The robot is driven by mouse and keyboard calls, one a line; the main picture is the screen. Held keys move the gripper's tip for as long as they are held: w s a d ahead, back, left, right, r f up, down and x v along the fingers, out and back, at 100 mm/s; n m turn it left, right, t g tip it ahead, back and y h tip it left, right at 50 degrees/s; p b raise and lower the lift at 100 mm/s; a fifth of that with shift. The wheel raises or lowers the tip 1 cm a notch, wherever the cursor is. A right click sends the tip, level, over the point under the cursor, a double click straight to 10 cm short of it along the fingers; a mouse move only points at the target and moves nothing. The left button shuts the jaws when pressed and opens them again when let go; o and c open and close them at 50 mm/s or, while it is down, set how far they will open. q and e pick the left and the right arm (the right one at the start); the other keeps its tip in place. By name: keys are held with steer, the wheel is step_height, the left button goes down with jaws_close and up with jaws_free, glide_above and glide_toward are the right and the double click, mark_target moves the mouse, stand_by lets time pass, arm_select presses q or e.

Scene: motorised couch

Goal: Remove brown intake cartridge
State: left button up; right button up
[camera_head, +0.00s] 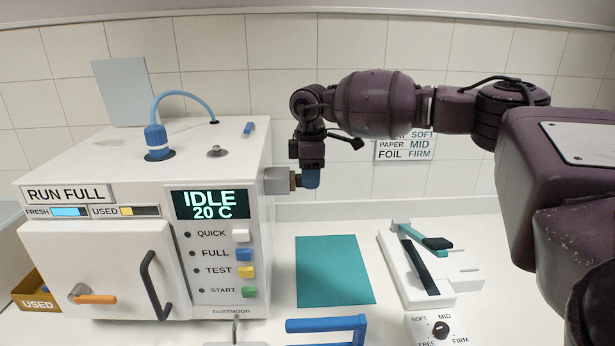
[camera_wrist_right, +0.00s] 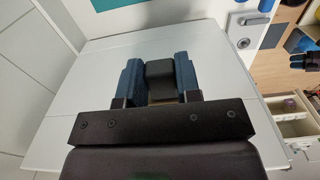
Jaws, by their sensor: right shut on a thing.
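The white machine (camera_head: 150,220) stands at the left in the head view. A grey block (camera_head: 276,181) projects from its right side near the top. A narrow brownish part, seemingly the brown intake cartridge (camera_head: 293,180), shows between this block and my right gripper (camera_head: 311,178). In the right wrist view, the blue fingers of the gripper (camera_wrist_right: 160,80) are shut on a dark block with a brownish lower edge (camera_wrist_right: 160,70). I cannot tell whether the cartridge is seated or partly out.
A teal mat (camera_head: 334,270) lies right of the machine. A white device with a teal and black lever (camera_head: 430,262) and a dial box (camera_head: 440,328) stand further right. A blue frame (camera_head: 328,324) is at the front. A bin marked USED (camera_head: 38,291) is at far left.

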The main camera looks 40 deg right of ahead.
steer(key=shift+s+d+b, duration=0.15)
steer(key=shift+s+d, duration=0.35)
steer(key=shift+d, duration=0.3)
steer(key=shift+s+d+b, duration=0.15)
steer(key=shift+s+d, duration=0.35)
steer(key=shift+d, duration=0.35)
steer(key=shift+s+d+b, duration=0.15)
steer(key=shift+s+d, duration=0.35)
steer(key=shift+d, duration=0.3)
stand_by(0.3)
step_height(320, 180, up, 7)
steer(key=s+d+p, duration=0.1)
steer(key=d+p, duration=0.1)
steer(key=shift+s+d, duration=0.25)
steer(key=shift+s, duration=0.05)
stand_by(0.4)
steer(key=shift+f, duration=0.1)
